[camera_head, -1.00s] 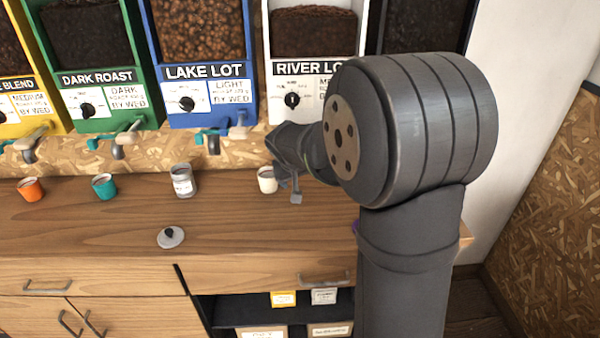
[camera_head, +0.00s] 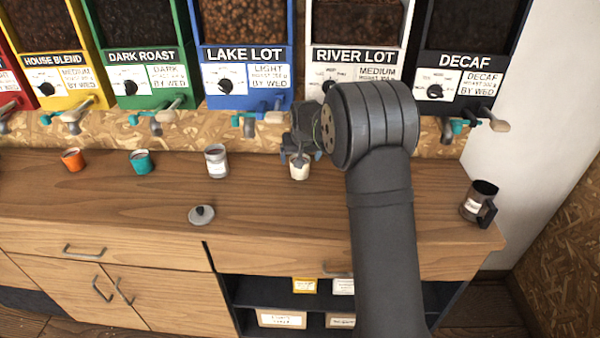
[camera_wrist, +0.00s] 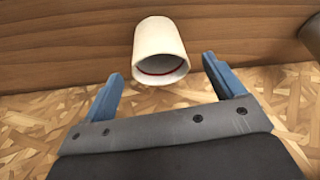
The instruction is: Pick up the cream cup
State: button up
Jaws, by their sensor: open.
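The cream cup (camera_head: 299,171) stands upright on the wooden counter, below the River Lot bin. My gripper (camera_head: 300,157) is just above and behind it, overlapping its top part. In the wrist view the cream cup (camera_wrist: 160,48) appears upside down, its rim and a red line inside facing my gripper (camera_wrist: 161,72). The two blue fingers are spread apart, one to each side of the cup's rim, with nothing held. The cup's base lies beyond the fingertips.
A round lid (camera_head: 201,215) lies nearer the front. A dark-handled mug (camera_head: 478,200) stands far right. Bin spouts hang behind.

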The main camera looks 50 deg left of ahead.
jog(key=shift+x, duration=1.85)
jog(key=shift+w+r, duration=0.1)
jog(key=c, duration=1.1)
